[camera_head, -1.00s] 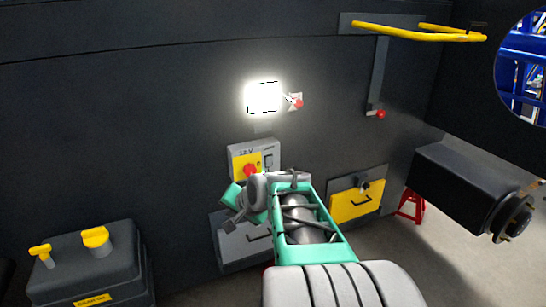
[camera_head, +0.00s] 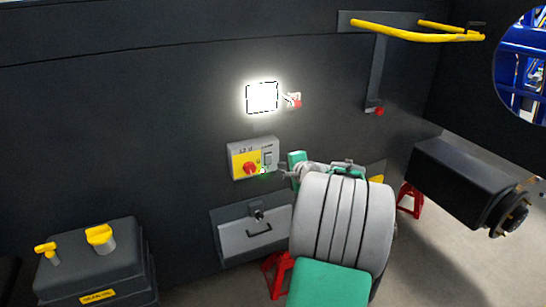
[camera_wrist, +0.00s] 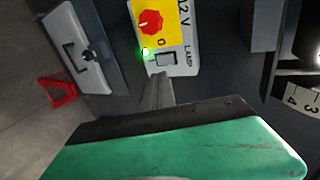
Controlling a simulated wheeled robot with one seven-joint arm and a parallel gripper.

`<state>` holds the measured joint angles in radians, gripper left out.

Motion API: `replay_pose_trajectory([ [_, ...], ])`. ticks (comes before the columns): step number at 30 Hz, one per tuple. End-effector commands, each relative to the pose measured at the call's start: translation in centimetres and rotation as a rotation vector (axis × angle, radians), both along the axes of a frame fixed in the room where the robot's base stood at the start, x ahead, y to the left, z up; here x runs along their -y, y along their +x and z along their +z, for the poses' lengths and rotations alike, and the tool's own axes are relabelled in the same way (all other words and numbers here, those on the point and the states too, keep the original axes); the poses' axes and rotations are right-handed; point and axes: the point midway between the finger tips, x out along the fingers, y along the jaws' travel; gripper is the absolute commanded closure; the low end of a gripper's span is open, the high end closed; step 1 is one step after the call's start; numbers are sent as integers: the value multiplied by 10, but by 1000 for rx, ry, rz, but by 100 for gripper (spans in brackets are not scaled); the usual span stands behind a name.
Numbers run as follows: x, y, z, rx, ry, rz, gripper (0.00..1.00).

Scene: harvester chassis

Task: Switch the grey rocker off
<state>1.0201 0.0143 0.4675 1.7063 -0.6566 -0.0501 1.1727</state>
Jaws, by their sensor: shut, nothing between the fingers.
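The grey rocker (camera_head: 267,158) sits at the right of the 12 V switch box (camera_head: 240,148) on the dark wall. In the wrist view the rocker (camera_wrist: 166,59) is beside the word LAMP, with a small green light (camera_wrist: 145,51) near it. Which way it is tipped I cannot tell. My gripper (camera_head: 278,172) is shut and empty, at the box's lower right. In the wrist view its fingertips (camera_wrist: 160,80) are just below the rocker; contact cannot be made out. The lamp panel (camera_head: 262,98) above glows white.
A red rotary knob (camera_wrist: 150,22) on a yellow plate is close beside the rocker. A red-tipped switch (camera_head: 295,101) is by the lamp. A grey drawer-like box (camera_head: 235,239) with a handle is below. A yellow rail (camera_head: 410,35) juts out upper right.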

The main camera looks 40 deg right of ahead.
Motion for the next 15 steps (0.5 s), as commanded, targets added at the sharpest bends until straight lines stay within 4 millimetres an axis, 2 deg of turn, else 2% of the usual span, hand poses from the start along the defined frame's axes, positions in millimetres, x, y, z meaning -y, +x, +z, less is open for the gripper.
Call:
replay_pose_trajectory([
  [6, 11, 43, -18, -2, 2, 3, 100],
  [9, 17, 60, -14, 0, -1, 2, 100],
  [15, 23, 78, -14, 0, -1, 0, 100],
])
